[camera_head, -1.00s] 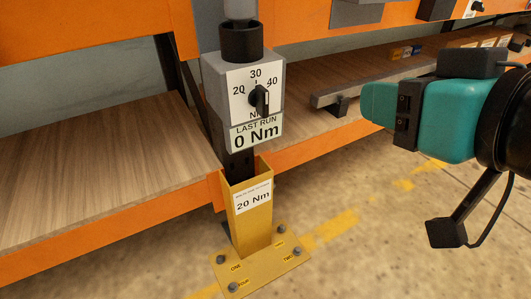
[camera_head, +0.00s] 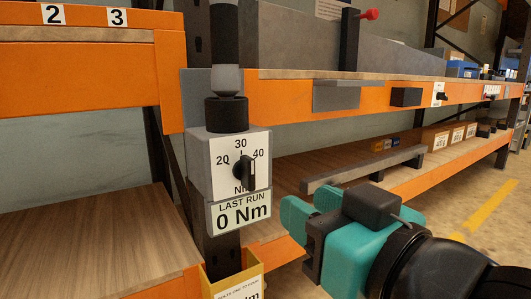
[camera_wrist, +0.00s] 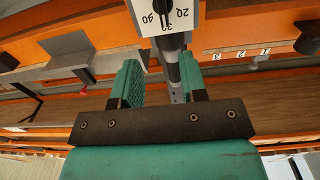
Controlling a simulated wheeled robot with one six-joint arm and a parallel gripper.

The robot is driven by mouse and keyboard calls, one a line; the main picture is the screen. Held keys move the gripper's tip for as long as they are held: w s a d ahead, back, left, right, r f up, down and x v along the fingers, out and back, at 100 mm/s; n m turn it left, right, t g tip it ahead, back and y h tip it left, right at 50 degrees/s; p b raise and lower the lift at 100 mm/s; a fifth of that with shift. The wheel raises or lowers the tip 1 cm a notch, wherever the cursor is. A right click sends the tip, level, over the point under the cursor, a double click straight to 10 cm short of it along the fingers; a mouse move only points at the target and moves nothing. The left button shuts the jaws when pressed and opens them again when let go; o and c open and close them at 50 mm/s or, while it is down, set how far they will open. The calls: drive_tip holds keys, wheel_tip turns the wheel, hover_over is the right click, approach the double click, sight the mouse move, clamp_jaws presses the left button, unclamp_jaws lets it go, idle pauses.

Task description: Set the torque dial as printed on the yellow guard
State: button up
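The torque dial (camera_head: 246,175) is a black knob on a white plate marked 20, 30 and 40, with Nm below. Its exact setting is hard to read. Under it a label (camera_head: 242,212) reads LAST RUN 0 Nm. The yellow guard (camera_head: 212,288) is at the bottom edge, its printed label mostly cut off; the earlier head view shows 20 Nm. My gripper (camera_head: 310,207) is right of the dial and apart from it. In the wrist view my gripper (camera_wrist: 157,82) is open and empty, with the inverted dial plate (camera_wrist: 187,20) at the top.
The dial box hangs on an upright column below a black collar (camera_head: 226,115). An orange shelf edge (camera_head: 300,118) runs behind, with a grey bar (camera_head: 365,168) on the lower shelf to the right. Wooden shelf surface (camera_head: 80,245) lies left of the column.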

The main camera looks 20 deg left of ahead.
sight(253, 173)
drive_tip(key=p+x, duration=0.5)
drive_tip(key=p, duration=0.1)
drive_tip(key=p+x, duration=0.6)
drive_tip(key=shift+s+a+r, duration=0.1)
drive_tip(key=shift+a+r, duration=0.05)
drive_tip(key=shift+r, duration=0.1)
drive_tip(key=shift+w+a+f+p, duration=0.3)
drive_tip(key=shift+w+a+p, duration=0.45)
drive_tip(key=shift+p, duration=0.15)
drive_tip(key=shift+s, duration=0.1)
clamp_jaws()
